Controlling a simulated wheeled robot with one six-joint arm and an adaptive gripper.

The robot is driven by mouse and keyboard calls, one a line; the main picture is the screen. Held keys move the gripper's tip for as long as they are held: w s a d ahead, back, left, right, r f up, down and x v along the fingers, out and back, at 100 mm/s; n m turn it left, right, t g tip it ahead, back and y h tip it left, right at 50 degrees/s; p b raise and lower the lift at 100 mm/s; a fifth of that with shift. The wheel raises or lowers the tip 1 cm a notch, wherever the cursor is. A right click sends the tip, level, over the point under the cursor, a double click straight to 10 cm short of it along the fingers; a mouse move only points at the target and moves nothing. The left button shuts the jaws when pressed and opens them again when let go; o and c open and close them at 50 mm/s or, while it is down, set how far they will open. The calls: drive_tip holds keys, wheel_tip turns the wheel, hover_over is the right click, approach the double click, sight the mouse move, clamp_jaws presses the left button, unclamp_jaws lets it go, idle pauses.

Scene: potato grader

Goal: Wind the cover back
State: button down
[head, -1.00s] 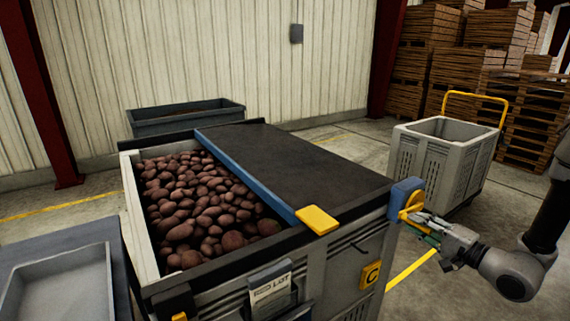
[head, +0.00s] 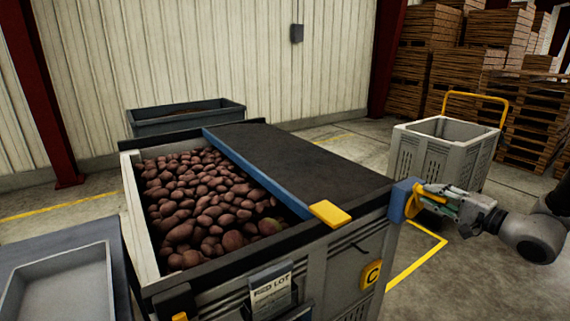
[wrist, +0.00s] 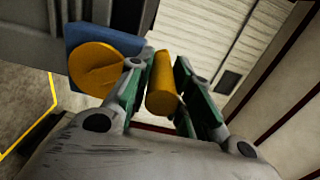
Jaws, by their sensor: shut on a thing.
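A black cover (head: 305,165) with a blue leading bar (head: 255,172) and a yellow tab (head: 329,213) lies over the right part of a grey crate (head: 225,290). Dark red potatoes (head: 205,205) show uncovered in the left part. At the crate's right corner is a blue block (head: 402,199) with a yellow crank. In the wrist view the crank has a round yellow disc (wrist: 103,68) and a yellow handle (wrist: 162,85). My gripper (head: 432,198) is shut on the handle, which sits between its green-padded fingers in the wrist view (wrist: 160,90).
A grey bin on a yellow-handled trolley (head: 445,155) stands behind my arm at the right. A dark bin (head: 187,117) stands behind the crate. A grey tray (head: 62,285) is at the lower left. Pallet stacks (head: 470,60) fill the back right.

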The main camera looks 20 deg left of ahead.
drive_tip(key=shift+w+d+r, duration=0.35)
drive_tip(key=shift+w+d, duration=0.1)
drive_tip(key=shift+w, duration=0.2)
drive_tip(key=shift+w+d+r, duration=0.35)
drive_tip(key=shift+w+d, duration=0.1)
drive_tip(key=shift+w, duration=0.15)
drive_tip(key=shift+w+d+r, duration=0.35)
drive_tip(key=shift+w+d, duration=0.1)
drive_tip(key=shift+w, duration=0.2)
drive_tip(key=shift+w, duration=0.1)
